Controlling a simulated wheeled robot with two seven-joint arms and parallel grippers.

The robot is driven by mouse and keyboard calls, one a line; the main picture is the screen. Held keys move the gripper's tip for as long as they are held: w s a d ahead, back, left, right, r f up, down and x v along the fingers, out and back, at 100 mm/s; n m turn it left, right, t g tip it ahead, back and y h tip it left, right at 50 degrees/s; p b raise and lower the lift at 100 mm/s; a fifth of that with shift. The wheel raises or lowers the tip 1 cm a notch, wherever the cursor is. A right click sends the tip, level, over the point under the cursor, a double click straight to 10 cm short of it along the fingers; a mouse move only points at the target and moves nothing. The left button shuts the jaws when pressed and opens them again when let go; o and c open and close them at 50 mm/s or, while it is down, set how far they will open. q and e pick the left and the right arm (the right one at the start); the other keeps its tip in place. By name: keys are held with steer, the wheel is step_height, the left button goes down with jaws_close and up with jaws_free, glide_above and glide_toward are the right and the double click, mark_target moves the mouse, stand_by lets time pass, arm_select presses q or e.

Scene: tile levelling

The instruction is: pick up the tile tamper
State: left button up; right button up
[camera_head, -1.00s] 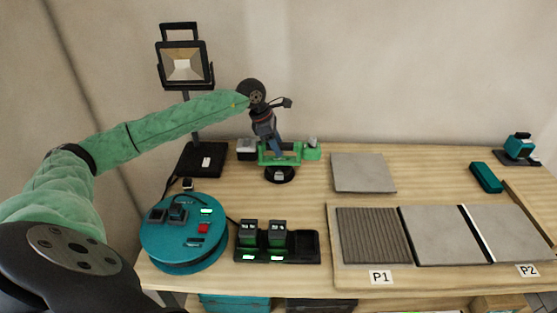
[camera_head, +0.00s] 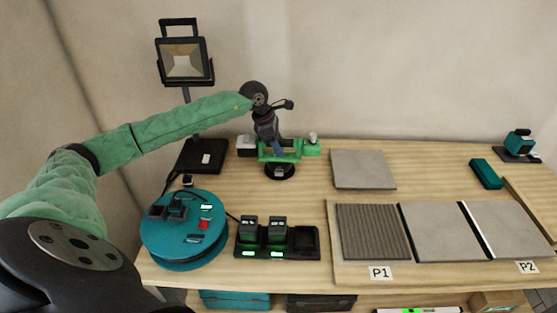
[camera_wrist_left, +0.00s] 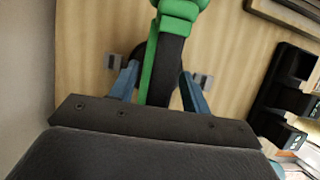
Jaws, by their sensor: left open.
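The tile tamper (camera_head: 281,169) stands on the back of the bench, with a round black foot and a green body. Its green and black handle (camera_wrist_left: 168,55) shows in the left wrist view. My left gripper (camera_head: 276,146) is over the tamper, pointing down. In the left wrist view its two blue fingers (camera_wrist_left: 158,78) are open, one on each side of the handle, with visible gaps. The palm hides the near end of the handle. My right gripper is in neither view.
A work lamp (camera_head: 185,62) stands left of the tamper. A teal round device (camera_head: 185,245) and a battery charger (camera_head: 300,255) lie in front. A loose grey tile (camera_head: 362,170) lies to the right, behind the tile board (camera_head: 350,275). A teal block (camera_head: 486,174) lies farther right.

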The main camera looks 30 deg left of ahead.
arm_select(q)
steer(key=shift+f, duration=0.15)
stand_by(0.4)
steer(key=c, duration=1)
jaws_close()
